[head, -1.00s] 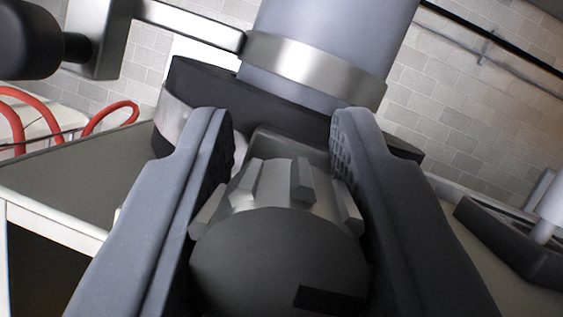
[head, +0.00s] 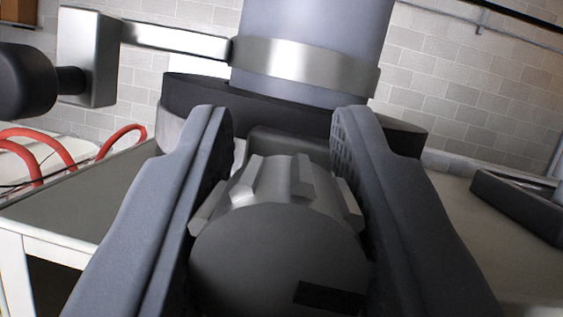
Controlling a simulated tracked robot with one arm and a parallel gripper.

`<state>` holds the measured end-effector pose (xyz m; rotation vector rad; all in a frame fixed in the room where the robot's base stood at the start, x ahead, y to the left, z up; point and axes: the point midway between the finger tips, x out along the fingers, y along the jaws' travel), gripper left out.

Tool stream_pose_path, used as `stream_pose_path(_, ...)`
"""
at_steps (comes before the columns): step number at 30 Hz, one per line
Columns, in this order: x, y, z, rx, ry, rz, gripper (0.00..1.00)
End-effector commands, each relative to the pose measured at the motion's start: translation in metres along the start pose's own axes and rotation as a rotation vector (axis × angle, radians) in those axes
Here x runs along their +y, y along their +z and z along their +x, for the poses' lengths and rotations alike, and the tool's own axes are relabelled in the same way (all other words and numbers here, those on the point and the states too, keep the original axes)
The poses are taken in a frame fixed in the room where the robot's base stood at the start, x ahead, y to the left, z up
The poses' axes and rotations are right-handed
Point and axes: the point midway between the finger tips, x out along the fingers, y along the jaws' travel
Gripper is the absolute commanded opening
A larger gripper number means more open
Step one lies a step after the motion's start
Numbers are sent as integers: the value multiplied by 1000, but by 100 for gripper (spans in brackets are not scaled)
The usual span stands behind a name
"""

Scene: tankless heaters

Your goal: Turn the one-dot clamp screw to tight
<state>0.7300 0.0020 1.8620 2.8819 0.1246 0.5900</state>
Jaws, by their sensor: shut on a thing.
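A dark grey ribbed screw knob (head: 275,245) with a flat round face sits low in the middle of the head view. A black rectangular mark (head: 330,297) shows on its face near the lower right. My gripper (head: 280,160) is shut on the knob, one finger on each side of its ribbed rim. Behind it is a black clamp ring (head: 250,105) around the base of a grey vertical pipe (head: 315,35). A silver band (head: 305,67) circles the pipe above the ring. I see no dots on the knob.
A metal bar with a block (head: 90,57) and a dark round knob (head: 25,78) extends left from the band. Red hoses (head: 50,145) lie at the left on a table. A dark tray-like thing (head: 515,203) is at the right. A brick wall stands behind.

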Motion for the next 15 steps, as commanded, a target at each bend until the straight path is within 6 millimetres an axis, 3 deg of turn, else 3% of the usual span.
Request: stream_pose_path(15, 0, -3, 0, 6, 35, 84, 5)
